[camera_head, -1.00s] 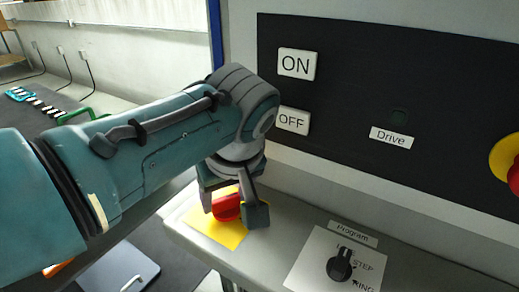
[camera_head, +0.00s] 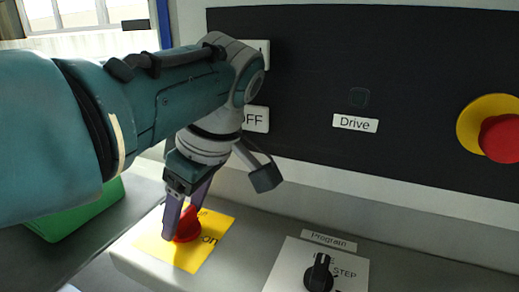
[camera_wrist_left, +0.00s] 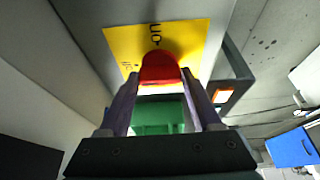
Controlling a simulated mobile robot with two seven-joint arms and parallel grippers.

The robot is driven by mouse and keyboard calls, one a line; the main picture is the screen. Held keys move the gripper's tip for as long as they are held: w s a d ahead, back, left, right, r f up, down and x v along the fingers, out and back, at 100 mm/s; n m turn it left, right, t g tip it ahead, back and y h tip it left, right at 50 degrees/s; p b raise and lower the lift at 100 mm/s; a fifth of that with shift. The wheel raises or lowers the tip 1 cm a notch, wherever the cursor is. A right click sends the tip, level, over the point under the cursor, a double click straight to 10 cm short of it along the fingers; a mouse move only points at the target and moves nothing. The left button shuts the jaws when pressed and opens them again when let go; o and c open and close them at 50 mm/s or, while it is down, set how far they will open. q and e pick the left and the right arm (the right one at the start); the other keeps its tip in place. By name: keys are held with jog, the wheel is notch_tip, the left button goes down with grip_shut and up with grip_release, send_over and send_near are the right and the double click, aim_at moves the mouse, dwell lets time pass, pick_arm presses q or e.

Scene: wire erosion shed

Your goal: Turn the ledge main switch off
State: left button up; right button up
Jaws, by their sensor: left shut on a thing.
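The ledge main switch is a red knob (camera_head: 187,228) on a yellow plate (camera_head: 165,246) on the ledge. The word "on" shows to the knob's right; a partly covered word is behind it. In the left wrist view the red knob (camera_wrist_left: 160,68) stands at the fingertips, with "on" beyond it on the yellow plate (camera_wrist_left: 190,38) and a small dark mark between. My left gripper (camera_head: 184,216) reaches down from above, shut on the knob with a finger on each side. The knob's exact angle is hard to tell. My right gripper is out of view.
A black "Program" selector (camera_head: 320,272) stands on the ledge to the right. The black panel (camera_head: 400,60) behind carries a "Drive" label (camera_head: 355,123) and a red stop button (camera_head: 502,137). My arm partly covers the ON and OFF labels. A green box (camera_head: 75,215) is lower left.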

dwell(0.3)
pick_arm(q)
jog(key=o, duration=1.4)
jog(key=p+v, duration=0.8)
jog(key=v, duration=0.2)
jog(key=shift+d, duration=0.1)
